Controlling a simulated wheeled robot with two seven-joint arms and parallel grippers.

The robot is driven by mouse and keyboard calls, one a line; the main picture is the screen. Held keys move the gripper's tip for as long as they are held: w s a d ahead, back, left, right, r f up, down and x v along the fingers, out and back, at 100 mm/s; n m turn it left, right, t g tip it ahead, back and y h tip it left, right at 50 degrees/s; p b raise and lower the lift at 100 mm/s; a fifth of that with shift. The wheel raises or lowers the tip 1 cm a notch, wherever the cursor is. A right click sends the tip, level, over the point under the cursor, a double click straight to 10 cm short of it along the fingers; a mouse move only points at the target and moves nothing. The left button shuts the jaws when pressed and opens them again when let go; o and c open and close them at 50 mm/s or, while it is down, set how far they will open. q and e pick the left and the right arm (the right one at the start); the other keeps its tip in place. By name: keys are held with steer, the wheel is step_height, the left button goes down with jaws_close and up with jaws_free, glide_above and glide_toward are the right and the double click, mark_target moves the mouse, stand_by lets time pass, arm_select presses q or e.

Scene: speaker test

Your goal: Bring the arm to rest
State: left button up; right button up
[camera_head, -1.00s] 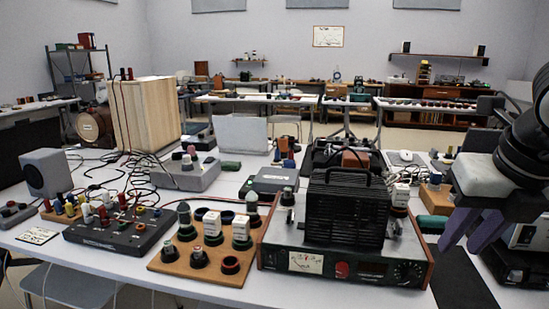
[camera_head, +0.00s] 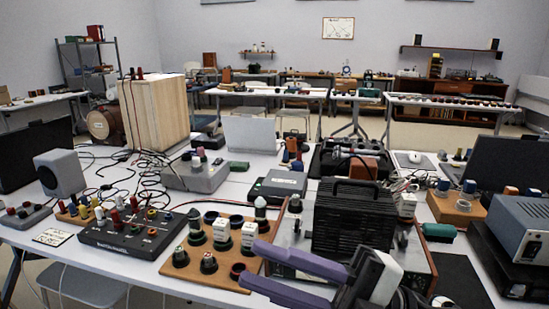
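My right gripper (camera_head: 251,262) shows at the bottom, right of centre, with its purple fingers pointing left. The fingers are apart with nothing between them, so it is open and empty. The fingertips overlap the right front of a wooden board (camera_head: 173,262) with several knobs and small blocks. Whether they touch it I cannot tell. My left gripper is not in view.
The white bench (camera_head: 110,277) is crowded. A black control box (camera_head: 127,234), a small grey speaker (camera_head: 60,173) and a wooden speaker cabinet (camera_head: 155,112) stand left. A grey instrument (camera_head: 522,232) and a laptop (camera_head: 508,163) stand right. Loose cables lie at left centre.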

steer(key=w+d+f+m+t+h+p, duration=0.1)
steer(key=w+d+f+m+t+h, duration=0.35)
steer(key=f+m+t+h, duration=0.5)
steer(key=w+d+f+m+t+h+p, duration=0.1)
steer(key=w+d+f+m+t+h, duration=0.35)
steer(key=m, duration=0.85)
steer(key=s+d+f+m+g+h+p, duration=0.1)
steer(key=s+d+f+m+g+h, duration=0.1)
steer(key=s+f, duration=0.8)
steer(key=s+d+f+m+g+h+p, duration=0.1)
steer(key=s+d+f+m+g+h, duration=0.2)
steer(key=s+f, duration=0.6)
step_height(320, 180, down, 8)
steer(key=d+m+g, duration=0.1)
steer(key=d+g, duration=0.1)
steer(key=g, duration=0.1)
steer(key=shift+s, duration=0.4)
steer(key=shift+r, duration=0.1)
